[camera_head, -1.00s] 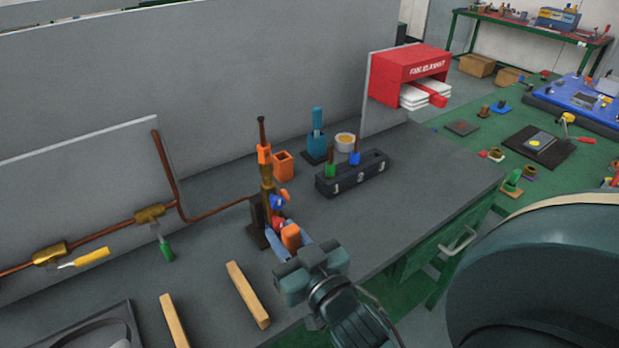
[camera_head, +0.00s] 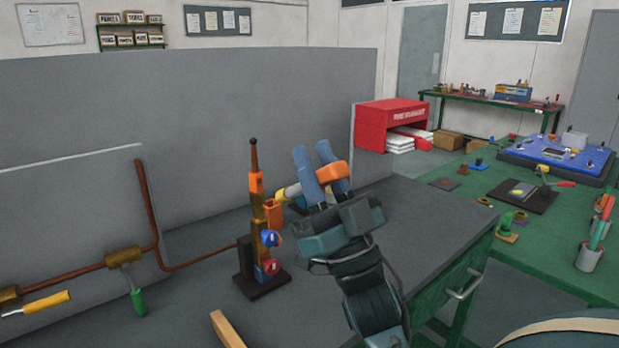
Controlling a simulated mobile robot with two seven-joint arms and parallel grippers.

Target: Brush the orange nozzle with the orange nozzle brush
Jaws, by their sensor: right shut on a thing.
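The torch stand (camera_head: 245,268) is upright on the grey bench, with a brass post, a blue knob (camera_head: 269,238) and a red knob (camera_head: 267,269). An orange nozzle (camera_head: 256,183) sits high on the post under a dark brown tip. My right gripper (camera_head: 322,178) is shut on the orange nozzle brush (camera_head: 328,173), right of the post. The brush's tan end (camera_head: 291,191) points left towards the post, below the nozzle's level. A small gap shows between them; depth is unclear. My left gripper is out of view.
An orange holder (camera_head: 273,214) is partly visible behind the post. Copper pipe (camera_head: 200,262) with brass valves runs left of the stand. A wooden bar (camera_head: 226,330) lies in front. The bench (camera_head: 430,215) is clear to the right.

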